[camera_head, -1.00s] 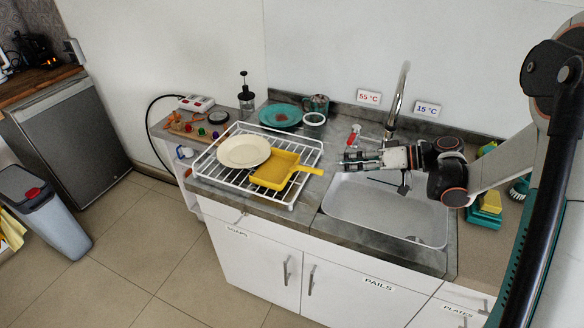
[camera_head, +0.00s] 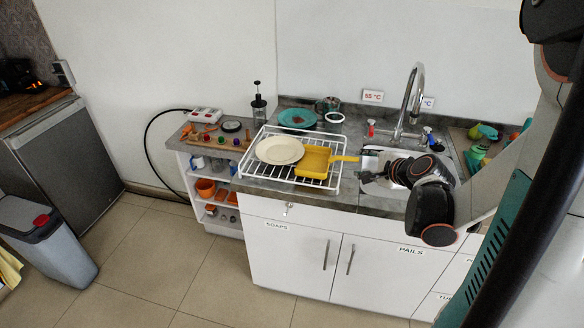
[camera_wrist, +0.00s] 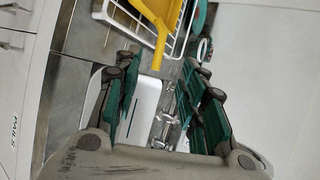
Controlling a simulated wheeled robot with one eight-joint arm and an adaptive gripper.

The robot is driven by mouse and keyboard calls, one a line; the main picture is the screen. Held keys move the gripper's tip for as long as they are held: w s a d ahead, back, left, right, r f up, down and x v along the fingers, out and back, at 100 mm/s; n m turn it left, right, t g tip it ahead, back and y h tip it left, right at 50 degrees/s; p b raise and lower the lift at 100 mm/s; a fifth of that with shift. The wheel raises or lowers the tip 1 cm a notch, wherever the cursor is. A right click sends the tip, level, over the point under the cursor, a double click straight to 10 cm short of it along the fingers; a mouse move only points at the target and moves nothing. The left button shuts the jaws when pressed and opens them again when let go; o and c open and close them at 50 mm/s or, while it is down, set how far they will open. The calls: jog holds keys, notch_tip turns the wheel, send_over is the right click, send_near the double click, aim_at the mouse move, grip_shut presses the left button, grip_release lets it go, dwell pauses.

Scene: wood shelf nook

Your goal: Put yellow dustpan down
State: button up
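The yellow dustpan (camera_head: 314,161) lies in the white wire dish rack (camera_head: 262,183) on the counter, beside a cream plate (camera_head: 279,150). Its handle points right, toward the sink. My gripper (camera_head: 367,166) is at the right of the rack, close to the handle's end. In the wrist view, my gripper (camera_wrist: 160,88) is open, with its green-padded fingers wide apart and nothing between them. The dustpan's handle (camera_wrist: 160,48) ends just ahead of the fingers, pointing toward the gap. Contact is not visible.
The sink and its faucet (camera_head: 411,98) are right of the rack. A teal plate (camera_head: 297,117), a glass press (camera_head: 259,108) and a pot (camera_head: 328,104) stand behind the rack. A low shelf unit (camera_head: 213,168) is at the left. The floor in front is clear.

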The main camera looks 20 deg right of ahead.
jog(key=b, duration=0.2)
send_near(344, 158)
jog(key=x, duration=0.3)
jog(key=shift+b+x, duration=1.25)
jog(key=shift+x, duration=1.6)
jog(key=shift+s, duration=0.1)
grip_shut()
